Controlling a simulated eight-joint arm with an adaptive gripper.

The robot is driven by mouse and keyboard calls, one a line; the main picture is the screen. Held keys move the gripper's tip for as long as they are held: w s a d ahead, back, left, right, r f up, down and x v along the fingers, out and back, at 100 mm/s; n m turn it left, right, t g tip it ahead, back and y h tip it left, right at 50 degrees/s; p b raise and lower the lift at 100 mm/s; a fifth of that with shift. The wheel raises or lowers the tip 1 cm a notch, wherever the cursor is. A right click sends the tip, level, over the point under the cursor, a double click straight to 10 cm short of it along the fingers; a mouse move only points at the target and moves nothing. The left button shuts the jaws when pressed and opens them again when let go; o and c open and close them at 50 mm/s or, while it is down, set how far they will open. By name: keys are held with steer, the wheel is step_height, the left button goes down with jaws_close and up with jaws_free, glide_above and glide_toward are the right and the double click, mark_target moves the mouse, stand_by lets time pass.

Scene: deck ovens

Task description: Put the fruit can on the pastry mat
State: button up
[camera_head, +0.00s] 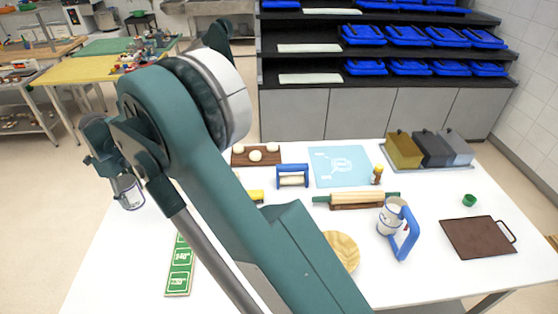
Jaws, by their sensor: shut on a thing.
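My gripper (124,178) hangs at the left of the picture, pointing down, and is shut on a small silvery can, the fruit can (131,196). The gripper partly hides the can's upper part, and its label is too small to read. The can is held up in the air, apart from any surface, to the left of the white table in the picture. The pastry mat (346,170) is light blue with white markings. It lies flat towards the back of the white table, well to the right of my gripper, and its middle looks bare.
Around the mat stand a blue-framed tool (292,177), a small amber bottle (378,174) and a rolling pin (355,200). Three lidded bins (432,150) stand back right. My arm hides part of the table.

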steer(key=w+d+m, duration=0.2)
steer(key=w+d, duration=0.6)
steer(key=d, duration=0.5)
steer(key=w+d+m, duration=0.1)
steer(key=w+d, duration=0.6)
steer(key=d, duration=0.6)
steer(key=w+d+m, duration=0.2)
steer(key=w+d, duration=0.6)
steer(key=d, duration=0.4)
steer(key=w+d+m, duration=0.2)
steer(key=d+m, duration=0.3)
steer(key=d, duration=4.1)
steer(key=shift+w+r+m+p, duration=0.25)
steer(key=shift+w+m+p, duration=0.05)
steer(key=shift+f, duration=3.1)
